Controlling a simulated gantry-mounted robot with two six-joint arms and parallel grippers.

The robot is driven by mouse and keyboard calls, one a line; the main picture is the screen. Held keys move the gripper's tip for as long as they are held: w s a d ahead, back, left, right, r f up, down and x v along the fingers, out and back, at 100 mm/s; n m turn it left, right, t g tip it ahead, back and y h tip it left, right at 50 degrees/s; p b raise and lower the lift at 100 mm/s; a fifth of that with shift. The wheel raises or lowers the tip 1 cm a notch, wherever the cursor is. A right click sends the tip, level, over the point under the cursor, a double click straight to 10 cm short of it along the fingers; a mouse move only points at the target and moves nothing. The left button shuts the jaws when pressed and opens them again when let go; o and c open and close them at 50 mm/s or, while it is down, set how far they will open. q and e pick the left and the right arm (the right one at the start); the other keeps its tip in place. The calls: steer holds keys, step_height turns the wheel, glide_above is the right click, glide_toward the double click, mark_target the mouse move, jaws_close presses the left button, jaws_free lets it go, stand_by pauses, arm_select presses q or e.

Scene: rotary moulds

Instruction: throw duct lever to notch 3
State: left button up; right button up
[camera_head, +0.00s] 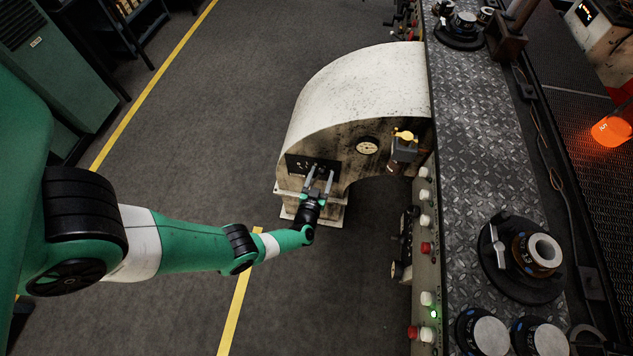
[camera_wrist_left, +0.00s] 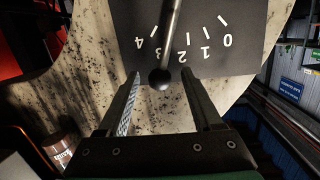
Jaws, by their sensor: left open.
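The duct lever (camera_wrist_left: 170,35) is a metal rod with a dark ball knob (camera_wrist_left: 160,78) in the left wrist view. It crosses a black notch plate (camera_wrist_left: 240,62) marked 0 to 4, which also shows on the duct in the head view (camera_head: 293,161). The rod lies between the 4 and the 2, over where the 3 belongs; the exact notch cannot be told. My left gripper (camera_head: 319,178) is open at the plate. In the wrist view its fingers (camera_wrist_left: 161,75) stand on either side of the knob, apart from it. My right gripper is out of view.
The plate is on a stained, pale curved duct housing (camera_head: 350,85). To its right run a button panel (camera_head: 425,260) and a tread-plate bench (camera_head: 470,140) with round moulds (camera_head: 525,260). A glowing orange piece (camera_head: 613,128) is at far right. Grey floor lies open around my arm.

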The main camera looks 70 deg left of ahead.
arm_select(q)
steer(key=p+v, duration=0.3)
steer(key=v, duration=0.7)
